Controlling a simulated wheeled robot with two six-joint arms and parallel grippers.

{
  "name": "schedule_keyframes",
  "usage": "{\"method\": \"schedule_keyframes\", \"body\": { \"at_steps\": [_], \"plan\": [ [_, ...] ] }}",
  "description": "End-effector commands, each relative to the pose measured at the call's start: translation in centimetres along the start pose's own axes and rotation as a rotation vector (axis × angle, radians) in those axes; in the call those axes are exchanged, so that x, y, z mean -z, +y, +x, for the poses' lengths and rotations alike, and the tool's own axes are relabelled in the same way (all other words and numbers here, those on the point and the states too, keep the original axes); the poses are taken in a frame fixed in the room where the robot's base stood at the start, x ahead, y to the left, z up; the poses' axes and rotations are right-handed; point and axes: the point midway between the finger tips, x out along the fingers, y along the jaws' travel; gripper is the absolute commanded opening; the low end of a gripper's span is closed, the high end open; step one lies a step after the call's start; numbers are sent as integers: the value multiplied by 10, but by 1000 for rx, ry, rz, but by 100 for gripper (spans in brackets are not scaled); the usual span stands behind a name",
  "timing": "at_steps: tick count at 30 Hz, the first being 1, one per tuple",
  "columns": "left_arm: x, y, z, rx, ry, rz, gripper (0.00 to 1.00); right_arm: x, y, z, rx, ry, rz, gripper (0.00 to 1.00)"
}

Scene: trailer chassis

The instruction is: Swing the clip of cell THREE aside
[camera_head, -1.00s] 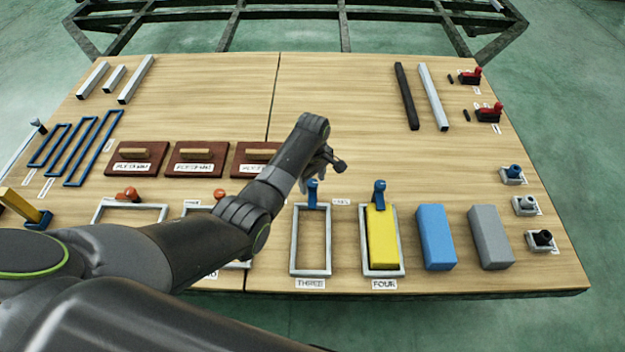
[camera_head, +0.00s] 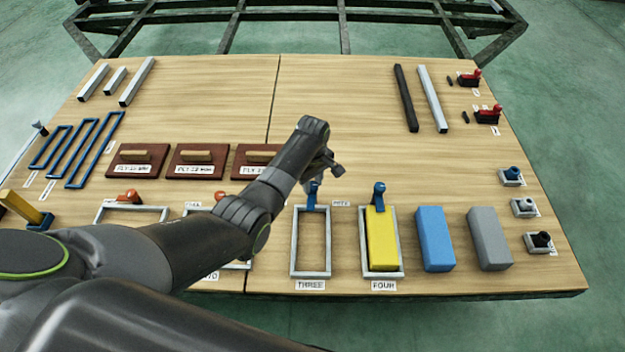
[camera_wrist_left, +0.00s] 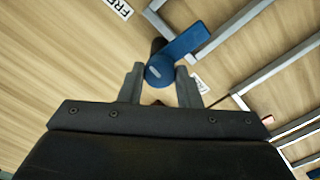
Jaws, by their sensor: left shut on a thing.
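Cell THREE is an empty grey rectangular frame (camera_head: 295,245) at the table's front, with its label below it. Its blue clip (camera_head: 313,198) sits at the frame's far end and reaches over that edge. My left gripper (camera_head: 318,180) is down at the clip, partly hidden by its own wrist. In the left wrist view, the two fingers (camera_wrist_left: 160,88) are on either side of the clip's round blue end (camera_wrist_left: 160,70), shut on it. The clip's flat arm (camera_wrist_left: 188,42) points up and right there, toward the frame. My right gripper is not in view.
Cell FOUR (camera_head: 366,250), right of cell THREE, holds a yellow block (camera_head: 382,240) and has its own blue clip (camera_head: 379,195). A blue block (camera_head: 434,238) and a grey block (camera_head: 489,238) stand farther right. The table's middle behind the cells is bare.

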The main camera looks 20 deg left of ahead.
Motion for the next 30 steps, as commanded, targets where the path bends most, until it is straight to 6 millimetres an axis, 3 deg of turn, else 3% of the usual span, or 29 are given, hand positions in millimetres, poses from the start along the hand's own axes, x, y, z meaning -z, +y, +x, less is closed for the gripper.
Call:
{"method": "schedule_keyframes", "body": {
  "at_steps": [15,30],
  "plan": [
    [0,0,-3,3,-1,343,8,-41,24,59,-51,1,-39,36],
    [0,0,-2,1,-1,805,8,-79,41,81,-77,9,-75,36]
  ]
}}
